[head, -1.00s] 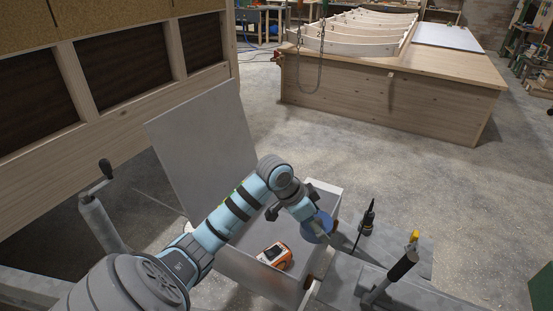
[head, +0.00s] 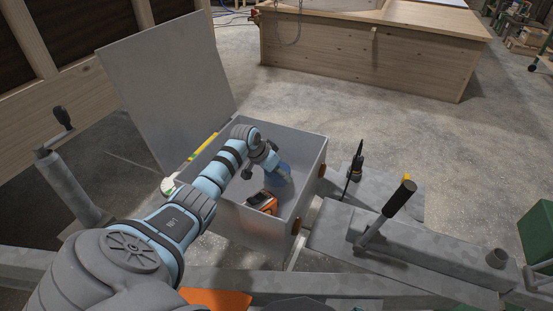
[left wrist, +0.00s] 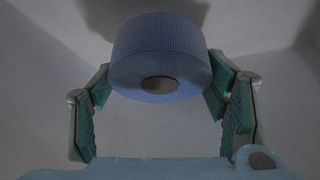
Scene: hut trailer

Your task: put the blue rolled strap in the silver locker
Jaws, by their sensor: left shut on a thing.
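The silver locker (head: 253,229) stands open below me, with its grey lid (head: 165,85) raised on the left. My left gripper (head: 266,172) reaches over the left side into the locker. It is shut on the blue rolled strap (head: 280,176), which is inside the walls near the far right part. In the left wrist view the strap (left wrist: 162,50) is a blue textured roll with a dark centre hole, held between two teal-padded fingers. I cannot tell whether the strap touches the floor. My right gripper is not in view.
An orange and black tape measure (head: 262,203) lies in the locker near the front. A yellow-green long tool (head: 203,147) lies along the left side. To the right, a grey metal trailer frame (head: 415,245) carries an upright black-handled lever (head: 398,200). A wooden structure stands behind.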

